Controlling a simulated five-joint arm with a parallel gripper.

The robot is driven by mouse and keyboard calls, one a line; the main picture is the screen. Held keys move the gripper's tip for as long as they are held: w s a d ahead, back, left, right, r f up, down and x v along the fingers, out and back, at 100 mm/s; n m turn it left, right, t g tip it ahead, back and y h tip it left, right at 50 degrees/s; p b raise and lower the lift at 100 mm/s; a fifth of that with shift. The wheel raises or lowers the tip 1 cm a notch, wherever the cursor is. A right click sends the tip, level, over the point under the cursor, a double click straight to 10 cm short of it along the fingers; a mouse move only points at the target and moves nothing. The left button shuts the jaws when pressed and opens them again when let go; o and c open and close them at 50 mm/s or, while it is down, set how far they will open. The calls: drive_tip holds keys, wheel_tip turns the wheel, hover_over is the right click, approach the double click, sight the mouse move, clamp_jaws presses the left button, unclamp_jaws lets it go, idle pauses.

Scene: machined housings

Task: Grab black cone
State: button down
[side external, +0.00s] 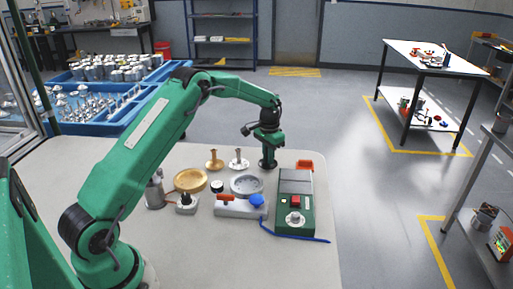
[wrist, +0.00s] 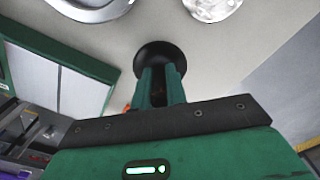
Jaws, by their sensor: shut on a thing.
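The black cone (side external: 267,162) stands on the table at the far side of the parts, with its wide base down. My gripper (side external: 268,146) is directly above it and closed around its narrow upper part. In the wrist view, the cone's round dark base (wrist: 160,54) shows beyond the green fingers of my gripper (wrist: 161,85). The fingers hide most of its narrow part. I cannot tell whether the base touches the table or is just above it.
A green control box (side external: 294,203) with an orange piece (side external: 305,165) behind it stands right of the cone. A grey dish (side external: 246,184), a silver part (side external: 238,160) and a brass part (side external: 214,160) are to the left. The table's right edge is near.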

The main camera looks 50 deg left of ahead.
drive_tip(key=r, duration=0.1)
drive_tip(key=d+r, duration=0.1)
drive_tip(key=r, duration=0.1)
drive_tip(key=shift+r, duration=0.25)
drive_tip(key=s+d+r, duration=0.3)
drive_tip(key=d+r, duration=0.3)
drive_tip(key=d, duration=0.4)
drive_tip(key=shift+d+r, duration=0.15)
drive_tip(key=shift+w, duration=0.1)
